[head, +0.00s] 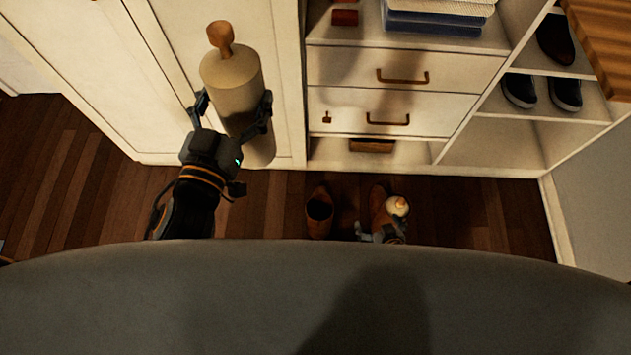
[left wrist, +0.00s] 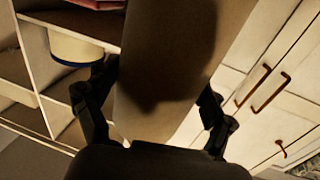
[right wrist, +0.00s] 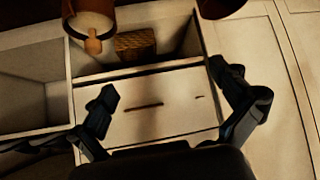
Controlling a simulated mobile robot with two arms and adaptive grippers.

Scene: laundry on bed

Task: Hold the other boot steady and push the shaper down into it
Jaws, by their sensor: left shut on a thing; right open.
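My left gripper (head: 233,108) is shut on a cream boot shaper (head: 232,72) with a brown knob, held high in front of the white cabinet. Its pale body fills the middle of the left wrist view (left wrist: 170,50). Two brown boots stand on the floor. The left boot (head: 319,213) has a dark, empty opening. The right boot (head: 378,206) has another cream shaper (head: 397,206) in its top; its knob shows in the right wrist view (right wrist: 93,42). My right gripper (head: 378,236), partly hidden, is low by the right boot. In the right wrist view its fingers are apart and empty.
A white cabinet with drawers (head: 350,70) stands behind the boots. Shelves at the right hold dark shoes (head: 520,90). A broad grey surface (head: 180,295) fills the bottom and hides most of my right arm. The wooden floor (head: 270,205) left of the boots is clear.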

